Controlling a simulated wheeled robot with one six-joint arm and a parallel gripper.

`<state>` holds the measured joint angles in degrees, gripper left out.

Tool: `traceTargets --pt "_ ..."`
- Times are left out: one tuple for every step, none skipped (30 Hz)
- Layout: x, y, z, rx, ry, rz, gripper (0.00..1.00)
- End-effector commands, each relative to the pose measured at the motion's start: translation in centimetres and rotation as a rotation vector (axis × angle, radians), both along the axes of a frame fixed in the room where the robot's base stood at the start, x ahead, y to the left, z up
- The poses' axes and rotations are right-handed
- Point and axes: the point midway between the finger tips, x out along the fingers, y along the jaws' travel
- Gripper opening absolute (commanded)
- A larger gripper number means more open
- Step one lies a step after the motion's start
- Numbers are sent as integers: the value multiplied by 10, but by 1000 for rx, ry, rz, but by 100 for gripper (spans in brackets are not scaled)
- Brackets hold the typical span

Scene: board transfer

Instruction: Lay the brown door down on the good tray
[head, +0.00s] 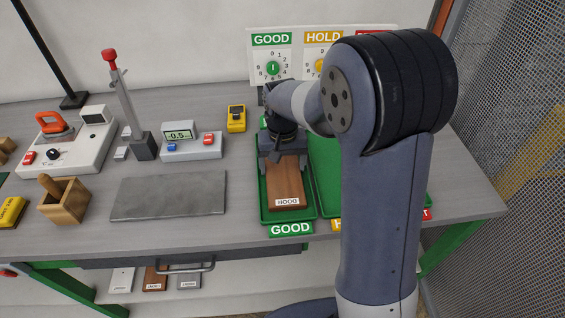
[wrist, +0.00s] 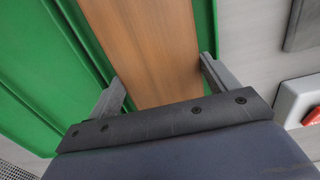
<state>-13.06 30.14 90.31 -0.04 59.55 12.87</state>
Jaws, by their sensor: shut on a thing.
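The brown door (head: 284,180), a flat wood-grained board with a white DOOR label that reads upside down, lies flat within the outline of the green good tray (head: 263,203). Whether it touches the tray floor is hard to tell. My gripper (head: 283,153) is over the door's far part and shut on it. In the wrist view the brown door (wrist: 146,45) runs between the two fingers of my gripper (wrist: 162,85), with the green tray (wrist: 205,25) on both sides. The far end of the door is hidden by my gripper.
A green hold tray (head: 325,165) stands just right of the good tray, mostly behind my arm. A grey slab (head: 168,196), a small display unit (head: 192,146) and a yellow meter (head: 236,118) are to the left. A dial board (head: 272,50) stands behind.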

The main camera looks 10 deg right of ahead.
Motion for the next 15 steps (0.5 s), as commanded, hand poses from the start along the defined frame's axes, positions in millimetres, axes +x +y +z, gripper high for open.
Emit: traceTargets --pt "0 0 -1 0 0 0 51" --pt "0 0 -1 0 -1 0 51" --pt "0 0 -2 0 -1 0 51" --pt "0 0 -1 0 -1 0 83" --pt "0 0 -1 0 -1 0 86" --pt "0 0 -1 0 -1 0 89" --pt "0 0 -1 0 -1 0 91" --pt "0 0 -1 0 -1 0 94" --pt "0 0 -1 0 0 0 97" --pt "0 0 -1 0 0 0 99" --pt "0 0 -1 0 0 0 100" --pt "0 0 -1 0 0 0 100" --pt "0 0 -1 0 0 0 100" --pt "0 0 -1 0 0 0 100" --pt "0 0 -2 0 1 0 100"
